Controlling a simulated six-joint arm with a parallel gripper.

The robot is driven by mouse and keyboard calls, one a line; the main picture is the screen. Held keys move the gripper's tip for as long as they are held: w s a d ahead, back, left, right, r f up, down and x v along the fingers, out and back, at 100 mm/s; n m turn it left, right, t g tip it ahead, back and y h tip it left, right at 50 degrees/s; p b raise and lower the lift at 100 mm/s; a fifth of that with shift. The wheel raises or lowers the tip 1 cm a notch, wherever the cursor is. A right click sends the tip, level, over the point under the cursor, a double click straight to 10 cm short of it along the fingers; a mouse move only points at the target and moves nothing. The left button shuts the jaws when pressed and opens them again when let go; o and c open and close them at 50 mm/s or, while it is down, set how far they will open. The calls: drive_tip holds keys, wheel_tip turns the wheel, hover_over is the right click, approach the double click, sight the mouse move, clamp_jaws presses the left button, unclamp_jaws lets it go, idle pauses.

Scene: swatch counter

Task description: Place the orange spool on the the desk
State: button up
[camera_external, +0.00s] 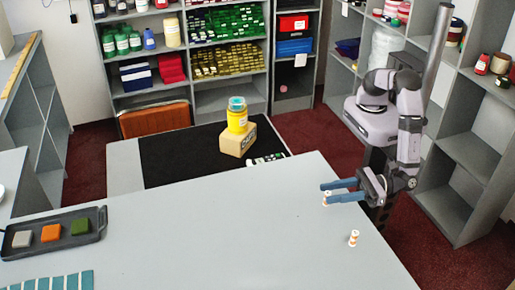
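A small spool (354,238) with white and orange-brown bands stands upright on the grey desk (230,235), near its right edge. A second small spool (326,203), whitish with a darker band, is at the fingertips of my gripper (323,192). The blue fingers point left over the desk with a gap between them, and the lower finger partly covers this spool. I cannot tell whether the fingers touch it, or whether it rests on the desk or hangs just above it. The exact thread colours are too small to be sure of.
A dark tray (99,226) with grey, orange and green blocks lies at the desk's left. Blue swatches (58,281) lie at the front left. A yellow jar (237,121) sits on a cardboard box (238,140) beyond the desk. The desk's middle is clear.

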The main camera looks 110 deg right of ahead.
drive_tip(key=s, duration=0.1)
drive_tip(key=s+b, duration=0.1)
drive_tip(key=s, duration=0.1)
drive_tip(key=s+a+b, duration=0.1)
drive_tip(key=s, duration=0.1)
drive_tip(key=shift+s+r, duration=0.2)
drive_tip(key=shift+r, duration=0.1)
drive_tip(key=shift+o, duration=0.5)
drive_tip(key=shift+r, duration=0.1)
